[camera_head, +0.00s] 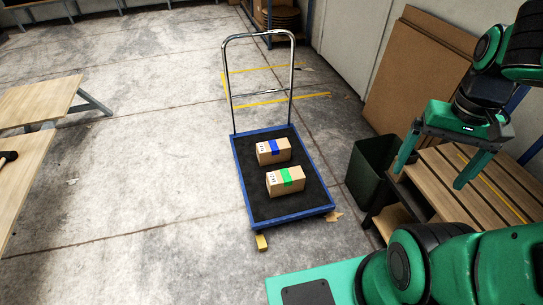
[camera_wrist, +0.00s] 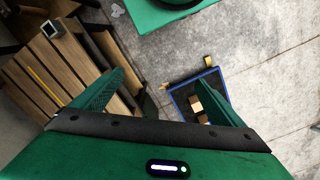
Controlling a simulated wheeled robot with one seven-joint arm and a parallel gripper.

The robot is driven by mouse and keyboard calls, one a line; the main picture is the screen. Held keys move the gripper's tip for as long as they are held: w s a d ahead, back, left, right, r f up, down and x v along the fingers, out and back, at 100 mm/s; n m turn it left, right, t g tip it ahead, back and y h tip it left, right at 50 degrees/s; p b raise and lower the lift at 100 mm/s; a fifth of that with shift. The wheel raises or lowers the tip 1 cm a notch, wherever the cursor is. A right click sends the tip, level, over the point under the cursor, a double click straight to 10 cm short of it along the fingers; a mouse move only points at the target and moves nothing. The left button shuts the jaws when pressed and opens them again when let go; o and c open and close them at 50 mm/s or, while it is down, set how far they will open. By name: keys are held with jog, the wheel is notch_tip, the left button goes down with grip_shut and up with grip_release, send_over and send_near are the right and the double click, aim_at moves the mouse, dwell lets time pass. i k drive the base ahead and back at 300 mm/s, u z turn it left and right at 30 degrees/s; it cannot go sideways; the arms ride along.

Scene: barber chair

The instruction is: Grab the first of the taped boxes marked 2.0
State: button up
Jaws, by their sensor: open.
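Two taped cardboard boxes lie on the dark deck of a blue-rimmed cart (camera_head: 245,180). The box with blue tape (camera_head: 266,153) is farther back, and the box with green tape (camera_head: 278,188) is nearer. Their small markings are too small to read. My gripper (camera_head: 428,178) is open and empty, high above a slatted wooden table at the right, well away from the boxes. In the wrist view, the cart (camera_wrist: 173,95) shows far below by the right finger, which partly hides it, with box surfaces (camera_wrist: 195,103) showing; I cannot tell their tape there.
The slatted table (camera_head: 495,190) is at the right, with a dark green bin (camera_head: 370,170) beside it. The cart's tall metal handle (camera_head: 260,35) rises at its back. A small yellow block (camera_head: 262,243) lies in front. Floor left of the cart is clear.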

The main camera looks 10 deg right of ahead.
aim_at(273, 152)
jog(key=k, duration=0.5)
jog(key=u, duration=1.05)
jog(key=i, duration=4.85)
jog(key=z, duration=0.1)
